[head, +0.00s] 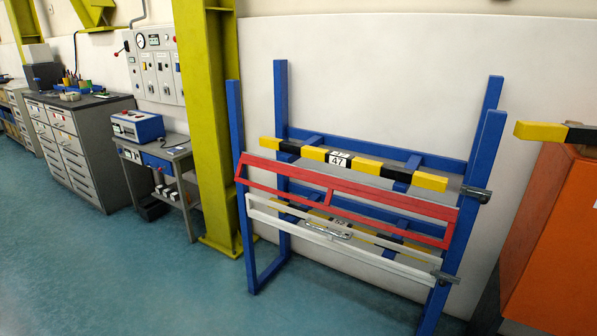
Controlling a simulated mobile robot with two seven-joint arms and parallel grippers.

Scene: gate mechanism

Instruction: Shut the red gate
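The red gate (345,186) is a long red frame with one short middle upright, in the middle right of the head view. It spans the front of a blue stand (240,190), from the left front post almost to the right front post. Its left end overlaps the left post, and it slopes down to the right in the picture. A dark metal fitting (476,193) sits on the right post a little above the red gate's right end. I cannot tell whether the gate touches it. Neither of my grippers is in view.
A white gate (345,240) with a metal handle (328,230) hangs below the red one. Yellow-black striped bars (369,164) run behind. An orange cabinet (560,240) stands close at the right, a yellow column (207,120) at the left. The blue-green floor in front is clear.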

